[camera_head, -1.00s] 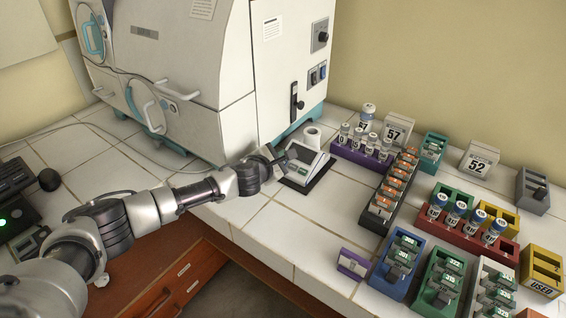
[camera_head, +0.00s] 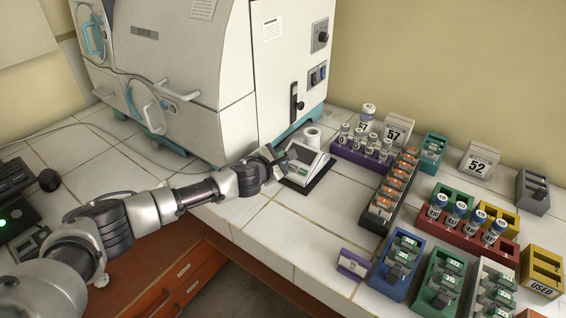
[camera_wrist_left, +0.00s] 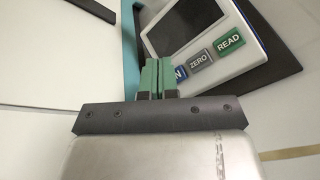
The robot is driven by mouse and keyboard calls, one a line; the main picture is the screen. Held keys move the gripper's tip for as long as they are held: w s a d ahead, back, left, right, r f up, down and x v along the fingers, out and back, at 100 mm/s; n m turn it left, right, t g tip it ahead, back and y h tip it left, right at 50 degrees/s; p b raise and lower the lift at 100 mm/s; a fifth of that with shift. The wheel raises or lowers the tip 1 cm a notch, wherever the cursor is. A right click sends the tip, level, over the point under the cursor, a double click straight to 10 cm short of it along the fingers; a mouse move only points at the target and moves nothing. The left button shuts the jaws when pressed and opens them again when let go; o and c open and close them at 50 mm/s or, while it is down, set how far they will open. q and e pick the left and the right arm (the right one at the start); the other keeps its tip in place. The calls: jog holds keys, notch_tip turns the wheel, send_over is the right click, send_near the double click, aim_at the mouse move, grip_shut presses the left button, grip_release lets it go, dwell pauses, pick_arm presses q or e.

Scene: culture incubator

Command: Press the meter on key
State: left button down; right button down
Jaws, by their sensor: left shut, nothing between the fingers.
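The meter (camera_head: 303,160) is a small white device with a dark screen on a black base, on the tiled bench in front of the incubator. In the left wrist view the meter (camera_wrist_left: 215,28) shows a green READ key (camera_wrist_left: 229,42), a grey ZERO key (camera_wrist_left: 200,60) and a blue key (camera_wrist_left: 180,73) of which only an "N" shows. My left gripper (camera_head: 277,160) is shut and empty at the meter's left edge. In the left wrist view its green fingertips (camera_wrist_left: 158,68) overlap the blue key and hide part of it. I cannot tell whether they touch it. My right gripper is not in view.
The large white incubator (camera_head: 225,70) stands behind and left of the meter. A white roll-like cylinder (camera_head: 312,136) is just behind the meter. Racks of vials and a dark row of orange-topped items (camera_head: 386,190) stand to the right. The bench in front of the meter (camera_head: 270,225) is clear.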

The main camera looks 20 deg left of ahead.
pick_arm(q)
jog(key=shift+f, duration=0.1)
dwell(0.6)
jog(key=shift+w+d+f, duration=0.1)
jog(key=shift+w+f, duration=0.1)
jog(key=shift+f, duration=0.05)
jog(key=shift+w+f, duration=0.15)
jog(key=shift+f, duration=0.2)
dwell(0.8)
jog(key=shift+s+r+p, duration=0.35)
jog(key=shift+r+p, duration=0.35)
jog(key=shift+p, duration=0.1)
jog(key=shift+r+p, duration=0.35)
jog(key=shift+p, duration=0.1)
jog(key=r+p, duration=0.1)
jog(key=s+r+p, duration=0.1)
jog(key=p, duration=0.1)
jog(key=s+a+r+p, duration=0.1)
jog(key=shift+s+r+p, duration=0.1)
jog(key=shift+r+p, duration=0.3)
